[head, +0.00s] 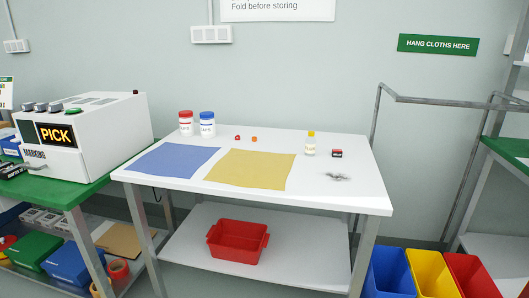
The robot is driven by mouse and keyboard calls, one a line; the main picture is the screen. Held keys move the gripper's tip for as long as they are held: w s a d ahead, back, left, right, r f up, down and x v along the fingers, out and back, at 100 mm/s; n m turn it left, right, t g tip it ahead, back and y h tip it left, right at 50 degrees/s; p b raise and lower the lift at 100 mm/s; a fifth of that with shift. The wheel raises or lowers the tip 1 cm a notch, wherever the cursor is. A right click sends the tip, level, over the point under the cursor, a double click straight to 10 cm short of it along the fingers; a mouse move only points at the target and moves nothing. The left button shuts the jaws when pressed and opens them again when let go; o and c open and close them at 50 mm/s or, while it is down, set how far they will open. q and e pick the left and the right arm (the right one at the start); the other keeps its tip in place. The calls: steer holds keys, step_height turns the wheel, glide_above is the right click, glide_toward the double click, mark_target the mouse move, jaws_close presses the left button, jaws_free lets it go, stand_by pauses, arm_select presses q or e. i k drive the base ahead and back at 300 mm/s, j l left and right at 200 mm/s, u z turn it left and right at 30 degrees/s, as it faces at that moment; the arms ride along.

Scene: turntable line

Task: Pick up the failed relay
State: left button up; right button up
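No part that I can clearly tell to be the failed relay shows in the head view. A small dark block with some red on it (336,153) stands at the right back of the white table (340,197); it is too small to tell what it is. Two tiny items, one red (237,138) and one orange (254,139), lie near the back edge. Neither of my grippers is in view.
The table also holds a blue cloth (172,161), a yellow cloth (250,170), two tubs, a yellow-capped bottle (310,146) and a dark smudge (336,177). A red bin (237,243) sits below. A white marking machine (105,130) stands left; coloured bins (432,274) stand right.

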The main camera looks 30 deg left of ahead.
mark_target(336, 153)
steer(key=u, duration=0.6)
steer(key=i+u, duration=0.15)
steer(key=i, duration=0.2)
